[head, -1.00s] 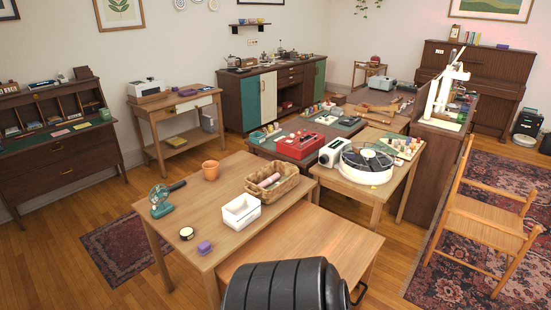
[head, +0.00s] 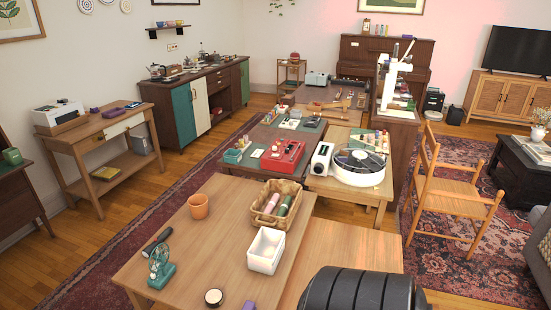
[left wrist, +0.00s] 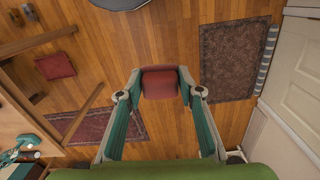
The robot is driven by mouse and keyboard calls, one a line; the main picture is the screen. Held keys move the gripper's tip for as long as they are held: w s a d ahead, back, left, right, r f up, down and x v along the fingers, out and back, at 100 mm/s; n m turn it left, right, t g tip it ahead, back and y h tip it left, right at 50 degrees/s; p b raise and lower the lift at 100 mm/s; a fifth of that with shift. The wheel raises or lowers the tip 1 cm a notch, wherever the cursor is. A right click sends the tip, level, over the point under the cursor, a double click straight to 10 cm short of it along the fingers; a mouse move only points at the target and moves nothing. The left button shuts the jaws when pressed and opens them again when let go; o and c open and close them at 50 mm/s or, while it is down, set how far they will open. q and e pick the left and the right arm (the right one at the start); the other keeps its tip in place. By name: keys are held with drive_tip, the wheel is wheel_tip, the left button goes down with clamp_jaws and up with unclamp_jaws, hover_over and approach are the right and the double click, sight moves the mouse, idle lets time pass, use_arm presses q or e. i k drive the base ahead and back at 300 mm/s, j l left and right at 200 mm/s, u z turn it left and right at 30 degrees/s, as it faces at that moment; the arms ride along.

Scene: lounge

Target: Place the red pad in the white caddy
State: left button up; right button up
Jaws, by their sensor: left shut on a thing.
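The red pad (left wrist: 160,82) is held between the fingertips of my left gripper (left wrist: 160,84) in the left wrist view, with wooden floor far below it. A white open-topped box (head: 265,250), which looks like the white caddy, stands on the near wooden table in the head view. It looks empty from here. Neither gripper shows in the head view, so the pad's distance from the box cannot be told. My right gripper is in neither view.
On the near table (head: 180,255), a wicker basket (head: 262,215) with rolled items stands behind the box. An orange pot (head: 198,206), a small green fan (head: 160,268), a round tin (head: 214,297) and a purple block (head: 249,305) stand around it. A wooden chair (head: 440,190) is at right.

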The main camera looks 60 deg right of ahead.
sight(269, 255)
drive_tip(key=i+z, duration=0.15)
drive_tip(key=z, duration=0.3)
drive_tip(key=i+j+z, duration=0.1)
drive_tip(key=z, duration=0.35)
drive_tip(key=i+j+z, duration=0.15)
drive_tip(key=z, duration=0.25)
drive_tip(key=i+j+z, duration=0.2)
drive_tip(key=z, duration=0.25)
drive_tip(key=i+z, duration=0.2)
drive_tip(key=z, duration=0.3)
drive_tip(key=i+j+z, duration=0.15)
drive_tip(key=z, duration=0.3)
drive_tip(key=i+j+z, duration=0.15)
drive_tip(key=z, duration=0.35)
drive_tip(key=i+j+z, duration=0.1)
drive_tip(key=j+z, duration=0.15)
drive_tip(key=z, duration=0.2)
